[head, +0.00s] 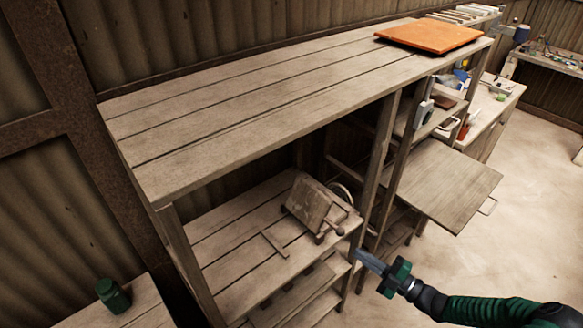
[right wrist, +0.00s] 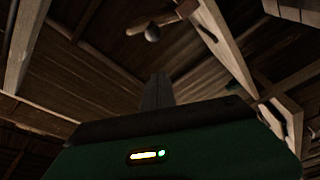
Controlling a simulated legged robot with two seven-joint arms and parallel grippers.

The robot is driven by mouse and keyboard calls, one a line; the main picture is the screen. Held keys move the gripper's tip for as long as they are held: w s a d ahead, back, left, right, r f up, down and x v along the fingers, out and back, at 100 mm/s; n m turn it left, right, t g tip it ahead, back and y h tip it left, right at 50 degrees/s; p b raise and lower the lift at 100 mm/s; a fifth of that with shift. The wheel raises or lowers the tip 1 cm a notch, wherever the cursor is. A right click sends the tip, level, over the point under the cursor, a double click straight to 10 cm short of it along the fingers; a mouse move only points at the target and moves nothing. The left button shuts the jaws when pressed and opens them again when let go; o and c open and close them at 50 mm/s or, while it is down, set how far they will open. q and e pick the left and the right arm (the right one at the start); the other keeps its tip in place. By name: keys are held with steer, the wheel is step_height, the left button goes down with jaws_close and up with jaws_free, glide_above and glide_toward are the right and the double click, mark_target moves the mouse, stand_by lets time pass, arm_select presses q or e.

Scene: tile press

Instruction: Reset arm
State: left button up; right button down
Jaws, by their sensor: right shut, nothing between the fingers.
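My right gripper (head: 369,259) comes in from the lower right in the head view. It is shut and empty, in front of the shelf unit's right post and apart from the tile press (head: 312,205). The press stands on the middle shelf, with a round-ended handle at its right. In the right wrist view, the shut fingers (right wrist: 157,92) point up past the green gripper body. A rounded knob (right wrist: 152,34) on a bar shows beyond them. An orange tile (head: 430,35) lies flat on the top shelf at the far right. My left gripper is not in view.
The wooden shelf unit's top (head: 240,95) is mostly bare. A wooden board (head: 440,180) juts out at the right. A green jar (head: 113,296) stands on a low surface at lower left. A cluttered bench (head: 490,110) is at the back right. The floor at right is clear.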

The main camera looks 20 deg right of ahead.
steer(key=s+a+f+n+g+h, duration=0.1)
steer(key=s+a+n+g, duration=0.4)
steer(key=n, duration=0.5)
steer(key=s+a+f+n+g+h+b, duration=0.1)
steer(key=s+a+f+n+g, duration=0.15)
steer(key=a+n+g, duration=0.55)
steer(key=s+a+f+n+g+h, duration=0.1)
steer(key=s+a+n+g, duration=0.3)
steer(key=n, duration=0.8)
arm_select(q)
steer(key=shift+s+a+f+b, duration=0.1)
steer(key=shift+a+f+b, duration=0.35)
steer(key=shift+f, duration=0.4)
arm_select(e)
step_height(320, 180, up, 9)
steer(key=a+n+t+h, duration=0.1)
steer(key=n+t+h, duration=0.2)
steer(key=n, duration=2)
steer(key=h, duration=0.4)
steer(key=shift+a+r+n, duration=0.15)
steer(key=shift+a+n, duration=0.15)
